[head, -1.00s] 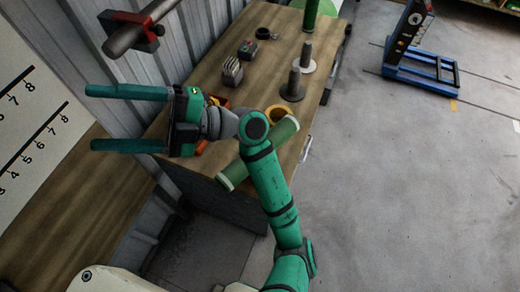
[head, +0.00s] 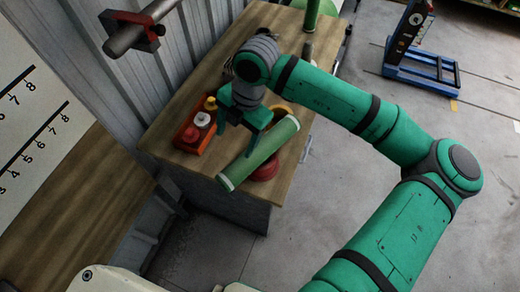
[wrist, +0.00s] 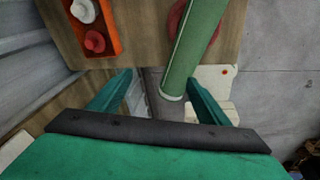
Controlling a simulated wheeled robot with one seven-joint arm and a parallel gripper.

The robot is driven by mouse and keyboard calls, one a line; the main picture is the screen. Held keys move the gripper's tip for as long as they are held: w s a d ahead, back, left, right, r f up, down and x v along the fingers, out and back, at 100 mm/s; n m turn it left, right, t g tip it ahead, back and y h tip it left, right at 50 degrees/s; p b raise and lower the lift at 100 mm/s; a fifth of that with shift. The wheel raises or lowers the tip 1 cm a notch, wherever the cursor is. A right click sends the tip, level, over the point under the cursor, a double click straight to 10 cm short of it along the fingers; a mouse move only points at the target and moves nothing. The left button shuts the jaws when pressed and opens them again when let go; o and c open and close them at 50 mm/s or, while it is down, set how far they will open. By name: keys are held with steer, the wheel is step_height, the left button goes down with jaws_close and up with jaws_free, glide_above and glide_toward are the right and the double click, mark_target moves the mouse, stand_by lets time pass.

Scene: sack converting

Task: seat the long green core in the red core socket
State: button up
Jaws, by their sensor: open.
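The long green core (head: 262,151) lies on its side across the front right of the bench, pale at both ends. Its near end sticks out past the bench edge in the wrist view (wrist: 186,60). The red core socket (head: 265,171) is a round red piece beside and partly hidden under the core; its edge shows in the wrist view (wrist: 175,20). My gripper (head: 240,133) is open and points down at the core. In the wrist view (wrist: 160,80), the core's end shows between the fingers, nearer the right one. I cannot tell whether the fingers reach down around it.
An orange-red tray (head: 186,146) with yellow, white and red pieces stands left of my gripper on the wooden bench (head: 172,108). A yellow ring is mostly hidden behind the core. Another green core (head: 311,14) stands upright at the back. The floor at right is clear around a blue stand (head: 420,68).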

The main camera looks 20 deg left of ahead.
steer(key=m+t+h, duration=0.1)
steer(key=h, duration=0.1)
glide_above(261, 146)
steer(key=shift+s+d, duration=0.1)
steer(key=shift+s, duration=0.25)
steer(key=shift+w+d+f, duration=0.15)
steer(key=shift+d+f, duration=0.05)
steer(key=shift+f, duration=0.05)
step_height(261, 146, down, 5)
steer(key=shift+r, duration=0.1)
steer(key=shift+w+a+f, duration=0.1)
steer(key=shift+a+f, duration=0.1)
steer(key=shift+f, duration=1.2)
steer(key=shift+w+a+f, duration=0.1)
steer(key=shift+a+f, duration=0.05)
steer(key=shift+f, duration=1.2)
steer(key=shift+r, duration=0.1)
steer(key=c, duration=1.6)
